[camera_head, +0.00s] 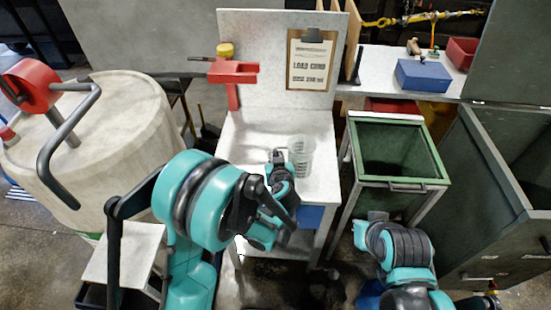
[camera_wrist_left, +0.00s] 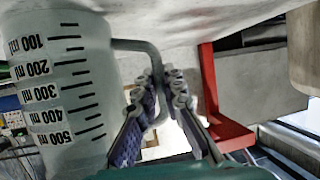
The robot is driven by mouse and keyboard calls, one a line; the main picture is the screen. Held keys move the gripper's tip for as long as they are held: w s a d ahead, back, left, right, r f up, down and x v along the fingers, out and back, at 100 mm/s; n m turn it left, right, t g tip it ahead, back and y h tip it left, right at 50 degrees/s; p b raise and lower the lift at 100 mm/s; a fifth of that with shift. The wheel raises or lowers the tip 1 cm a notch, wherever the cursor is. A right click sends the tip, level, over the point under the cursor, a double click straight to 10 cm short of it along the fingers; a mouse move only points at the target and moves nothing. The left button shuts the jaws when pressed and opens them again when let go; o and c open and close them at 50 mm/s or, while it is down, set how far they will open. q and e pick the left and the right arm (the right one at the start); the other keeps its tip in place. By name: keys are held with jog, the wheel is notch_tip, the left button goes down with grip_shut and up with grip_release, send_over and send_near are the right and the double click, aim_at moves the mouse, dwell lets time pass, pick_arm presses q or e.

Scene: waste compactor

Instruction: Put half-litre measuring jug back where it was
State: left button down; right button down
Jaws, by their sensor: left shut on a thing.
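The half-litre measuring jug (camera_head: 302,155) is clear with dark graduation marks and stands upright at the white worktop (camera_head: 317,190). I cannot tell whether its base touches the worktop or is just above it. My left gripper (camera_head: 279,157) is at the jug's left side, shut on its handle. In the left wrist view the jug (camera_wrist_left: 62,90) fills the left side, its scale upside down, and its handle (camera_wrist_left: 150,46) runs between the fingers of the left gripper (camera_wrist_left: 168,80). My right arm shows at lower right, but its gripper is not visible.
A red fixture (camera_head: 233,74) stands at the worktop's back left. A clipboard (camera_head: 310,62) hangs on the back panel. A green bin (camera_head: 398,150) is to the right, and a large beige drum (camera_head: 95,145) to the left. The worktop around the jug looks clear.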

pick_arm(q)
jog(key=shift+r, duration=0.1)
jog(key=c, duration=1.6)
grip_release()
jog(key=shift+c, duration=0.2)
